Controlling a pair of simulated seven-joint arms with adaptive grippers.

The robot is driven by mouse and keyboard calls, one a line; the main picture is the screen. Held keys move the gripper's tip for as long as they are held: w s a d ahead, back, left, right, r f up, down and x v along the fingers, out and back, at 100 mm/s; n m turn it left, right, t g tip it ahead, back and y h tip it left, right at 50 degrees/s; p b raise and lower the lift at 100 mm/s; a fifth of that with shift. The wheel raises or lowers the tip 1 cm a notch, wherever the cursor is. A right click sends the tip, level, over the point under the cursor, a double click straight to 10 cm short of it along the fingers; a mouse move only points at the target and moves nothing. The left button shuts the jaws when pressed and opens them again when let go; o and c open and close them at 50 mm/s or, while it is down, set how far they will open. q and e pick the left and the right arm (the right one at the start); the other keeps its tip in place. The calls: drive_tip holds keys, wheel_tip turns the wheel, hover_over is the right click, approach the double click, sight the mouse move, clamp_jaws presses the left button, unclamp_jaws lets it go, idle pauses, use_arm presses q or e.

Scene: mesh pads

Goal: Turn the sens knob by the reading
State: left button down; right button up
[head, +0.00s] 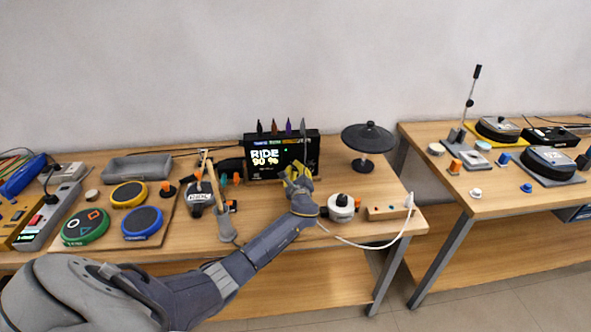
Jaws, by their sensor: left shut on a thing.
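A black module (267,171) stands on the near table, and its lit screen (265,158) reads "RIDE 90 %". My left gripper (296,174), with yellow fingers, is at the right part of the module's front face. It is shut on the sens knob, which the fingers hide almost entirely. The knob's label and pointer cannot be read from here. My right gripper is out of view.
Round pads in green (85,227), yellow (129,195) and blue (142,222) lie to the left. A black cymbal-like disc (368,138) stands right of the module. A white-and-black round unit (342,207) and a wooden box (388,212) with a white cable sit near the front edge.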

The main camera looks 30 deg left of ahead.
use_arm(q)
drive_tip(key=shift+a+r, duration=0.15)
drive_tip(key=shift+r, duration=0.15)
drive_tip(key=c, duration=1.7)
unclamp_jaws()
drive_tip(key=shift+o, duration=1.2)
drive_tip(key=shift+f, duration=0.1)
drive_tip(key=shift+s+d+f, duration=0.15)
drive_tip(key=shift+s+d, duration=0.25)
drive_tip(key=shift+d, duration=0.05)
drive_tip(key=v, duration=1.1)
